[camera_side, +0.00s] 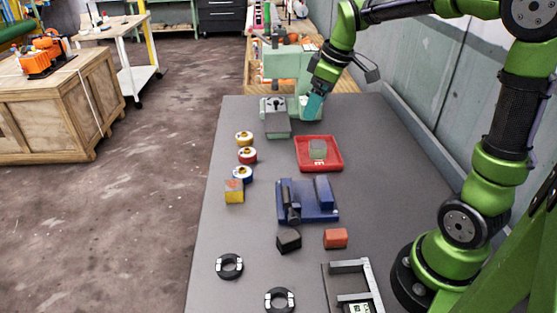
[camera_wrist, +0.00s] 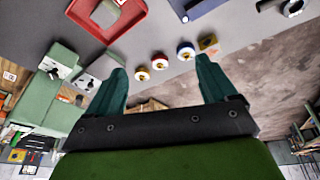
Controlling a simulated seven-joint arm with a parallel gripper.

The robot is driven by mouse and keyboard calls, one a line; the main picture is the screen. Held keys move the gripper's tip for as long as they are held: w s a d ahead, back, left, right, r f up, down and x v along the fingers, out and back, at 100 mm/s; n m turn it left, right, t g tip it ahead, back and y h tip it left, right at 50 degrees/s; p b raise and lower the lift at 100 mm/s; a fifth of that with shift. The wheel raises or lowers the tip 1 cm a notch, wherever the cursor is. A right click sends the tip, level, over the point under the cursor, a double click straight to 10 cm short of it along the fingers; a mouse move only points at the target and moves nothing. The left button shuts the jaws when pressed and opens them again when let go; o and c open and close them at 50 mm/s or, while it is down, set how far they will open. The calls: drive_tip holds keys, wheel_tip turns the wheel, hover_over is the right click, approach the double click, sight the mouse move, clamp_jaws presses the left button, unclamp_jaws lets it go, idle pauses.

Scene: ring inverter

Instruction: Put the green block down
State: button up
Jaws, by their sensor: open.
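The green block (camera_side: 318,149), a dull grey-green cube, sits inside the red tray (camera_side: 333,168) on the grey table. In the wrist view the block (camera_wrist: 104,13) shows in part at the top edge, inside the red tray (camera_wrist: 133,14). My gripper (camera_side: 313,106) has teal fingers and is beyond the tray in the side view, near the pale green machine at the table's far end. In the wrist view my gripper (camera_wrist: 161,68) has its fingers wide apart with nothing between them, away from the block.
The pale green machine (camera_side: 276,122) stands close to my gripper. Several coloured rolls (camera_side: 247,156) and a yellow block (camera_side: 234,192) line the left. A blue fixture (camera_side: 308,203), a black block (camera_side: 288,240), a red block (camera_side: 335,238) and black rings (camera_side: 229,266) lie nearer.

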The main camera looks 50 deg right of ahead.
drive_tip(key=s+a+r+m+t+y, duration=0.1)
drive_tip(key=s+a+m+t, duration=0.2)
drive_tip(key=s+a+m, duration=0.4)
drive_tip(key=s+a, duration=0.5)
drive_tip(key=s, duration=0.2)
drive_tip(key=shift+s+r+m+t, duration=0.15)
drive_tip(key=shift+s+m+t, duration=0.05)
drive_tip(key=shift+m+t, duration=0.2)
drive_tip(key=shift+a, duration=0.1)
